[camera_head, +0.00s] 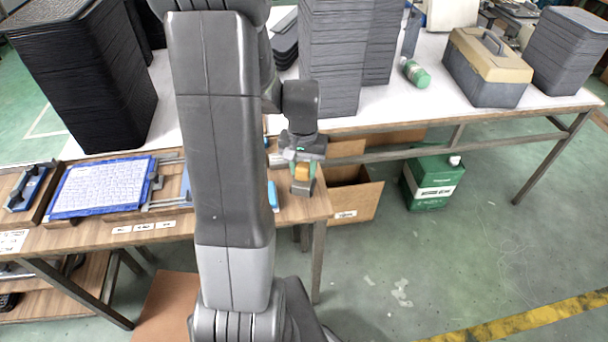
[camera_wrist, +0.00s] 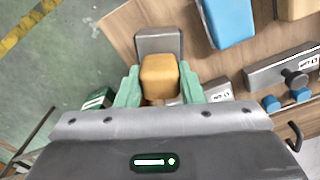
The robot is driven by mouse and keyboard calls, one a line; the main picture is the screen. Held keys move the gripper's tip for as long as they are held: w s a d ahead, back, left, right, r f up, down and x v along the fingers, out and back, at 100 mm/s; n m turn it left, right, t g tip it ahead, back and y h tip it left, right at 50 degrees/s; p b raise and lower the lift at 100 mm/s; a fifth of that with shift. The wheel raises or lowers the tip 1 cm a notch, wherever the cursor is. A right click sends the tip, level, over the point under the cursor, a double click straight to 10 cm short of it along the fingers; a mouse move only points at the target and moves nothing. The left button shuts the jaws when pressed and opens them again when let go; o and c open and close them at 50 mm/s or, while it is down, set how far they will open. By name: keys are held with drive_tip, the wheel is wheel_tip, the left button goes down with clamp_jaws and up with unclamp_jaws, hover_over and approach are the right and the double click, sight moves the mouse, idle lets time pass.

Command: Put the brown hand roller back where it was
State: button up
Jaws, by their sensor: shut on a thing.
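My gripper (camera_head: 303,162) is at the right end of the wooden workbench, pointing down. In the wrist view its green fingers (camera_wrist: 160,92) are shut on a tan-brown block-shaped part, which I take as the brown hand roller (camera_wrist: 160,75). The roller also shows in the head view (camera_head: 302,172) below my gripper. A grey block (camera_wrist: 158,42) lies right beyond the roller in the wrist view and shows under it in the head view (camera_head: 302,188). I cannot tell whether it belongs to the roller or whether they touch. The roller's underside is hidden.
A blue block (camera_wrist: 229,20) lies beside the roller on the bench (camera_wrist: 200,62). A grey labelled holder (camera_wrist: 270,72) stands to the right in the wrist view. A blue-framed panel (camera_head: 105,187) lies on the bench's left. An open cardboard box (camera_head: 357,200) is below, right of the bench.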

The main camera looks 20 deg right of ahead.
sight(303, 178)
wheel_tip(303, 178, down, 3)
drive_tip(key=shift+r, duration=0.15)
drive_tip(key=shift+f+b, duration=0.3)
drive_tip(key=shift+s+f+b, duration=0.1)
drive_tip(key=shift+f+b, duration=0.2)
drive_tip(key=shift+f, duration=0.1)
clamp_jaws()
drive_tip(key=o, duration=1)
unclamp_jaws()
drive_tip(key=shift+r, duration=0.1)
